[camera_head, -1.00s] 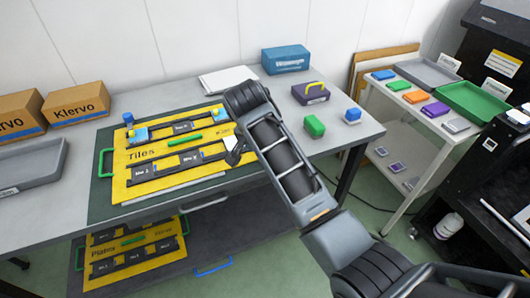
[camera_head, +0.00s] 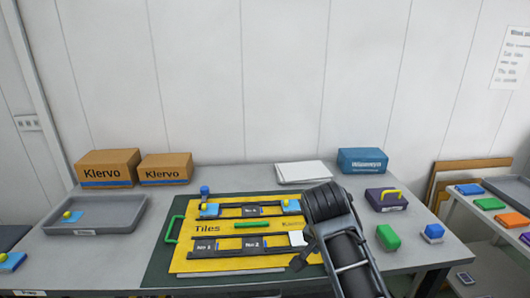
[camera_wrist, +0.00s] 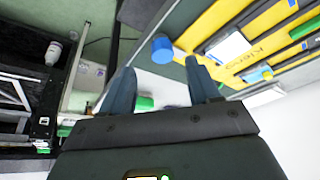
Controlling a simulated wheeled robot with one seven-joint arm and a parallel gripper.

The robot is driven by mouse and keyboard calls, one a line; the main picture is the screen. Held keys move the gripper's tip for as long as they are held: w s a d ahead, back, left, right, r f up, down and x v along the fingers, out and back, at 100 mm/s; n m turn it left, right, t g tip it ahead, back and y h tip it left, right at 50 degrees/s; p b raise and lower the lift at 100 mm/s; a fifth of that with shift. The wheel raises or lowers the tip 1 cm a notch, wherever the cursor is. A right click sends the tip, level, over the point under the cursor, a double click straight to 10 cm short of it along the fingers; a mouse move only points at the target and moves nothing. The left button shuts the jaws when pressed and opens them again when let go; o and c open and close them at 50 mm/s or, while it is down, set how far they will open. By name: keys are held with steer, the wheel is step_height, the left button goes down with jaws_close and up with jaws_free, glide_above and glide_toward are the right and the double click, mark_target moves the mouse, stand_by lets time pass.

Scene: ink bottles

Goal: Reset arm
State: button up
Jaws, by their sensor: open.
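My arm reaches up from the bottom of the head view, over the right part of the yellow "Tiles" board (camera_head: 205,264) on the table. In the wrist view my gripper (camera_wrist: 160,85) is open, its two fingers spread, with nothing between them in its grasp. A blue cylinder (camera_wrist: 162,48) shows past the fingertips, and a green block (camera_wrist: 144,103) shows farther off between the fingers. In the head view my gripper's fingers are mostly hidden behind my arm.
A grey tray (camera_head: 95,232) and two Klervo boxes (camera_head: 108,167) stand at left. A side table with coloured items lies beyond.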

steer(key=s+f+n+t+y, duration=0.1)
steer(key=s+f+n+t, duration=0.2)
steer(key=s+f, duration=0.85)
steer(key=s+f+n+t+y, duration=0.2)
steer(key=s+f, duration=0.1)
steer(key=s, duration=0.8)
steer(key=s+d+r+n+t, duration=0.1)
steer(key=s+r+t, duration=0.15)
steer(key=s, duration=0.45)
steer(key=s+r+n+t, duration=0.1)
steer(key=s+r, duration=0.3)
steer(key=s, duration=0.3)
steer(key=s+d+r+n+t, duration=0.1)
steer(key=s+r+t, duration=0.2)
steer(key=s+r, duration=0.7)
step_height(320, 180, up, 4)
steer(key=shift+s+d+r+n, duration=0.2)
steer(key=shift+s+r+n, duration=0.05)
steer(key=shift+n, duration=0.15)
